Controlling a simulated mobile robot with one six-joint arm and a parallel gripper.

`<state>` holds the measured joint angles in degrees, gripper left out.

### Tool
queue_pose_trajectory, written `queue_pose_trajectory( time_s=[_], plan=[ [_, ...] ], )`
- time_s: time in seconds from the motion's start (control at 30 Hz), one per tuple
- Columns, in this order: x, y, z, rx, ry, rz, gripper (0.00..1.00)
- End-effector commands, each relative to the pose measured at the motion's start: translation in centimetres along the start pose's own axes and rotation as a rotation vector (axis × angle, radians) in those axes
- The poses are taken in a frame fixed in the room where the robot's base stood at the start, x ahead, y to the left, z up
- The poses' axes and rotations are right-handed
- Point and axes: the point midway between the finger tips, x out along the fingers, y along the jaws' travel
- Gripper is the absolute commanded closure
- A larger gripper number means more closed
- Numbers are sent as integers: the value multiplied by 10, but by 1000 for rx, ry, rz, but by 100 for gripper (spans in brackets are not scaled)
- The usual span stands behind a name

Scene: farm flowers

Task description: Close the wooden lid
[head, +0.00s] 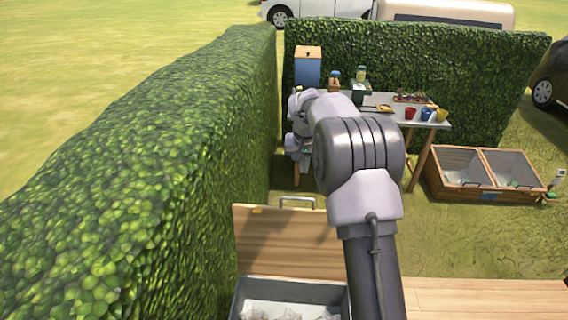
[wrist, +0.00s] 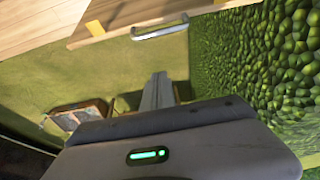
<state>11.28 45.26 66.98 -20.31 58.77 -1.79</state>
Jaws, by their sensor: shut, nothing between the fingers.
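The wooden lid (head: 285,238) stands raised, open, at the back of a grey box (head: 240,300) in the lower middle of the head view. A metal handle (head: 297,201) sits at the lid's upper edge. In the wrist view the lid (wrist: 125,14) and its handle (wrist: 160,31) show at the top, upside down. My gripper (wrist: 158,78) is shut and empty, its fingers apart from the lid and handle. In the head view my arm hides the fingers and part of the lid's right side.
A tall hedge (head: 150,160) runs close along the left of the lid. A table (head: 436,123) with pots and tools stands ahead by the back hedge. A wooden cold frame (head: 462,190) lies on the grass at right. Wooden boards (head: 485,300) extend right of the box.

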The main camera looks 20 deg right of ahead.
Motion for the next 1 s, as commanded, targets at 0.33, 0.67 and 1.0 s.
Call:
queue_pose_trajectory(
  time_s=[0.33,0.67,1.0],
  plan=[
    [65,0,1,-1,-4,1,100],
    [94,0,23,-1,-2,0,100],
    [90,0,39,0,-1,0,100]
  ],
)
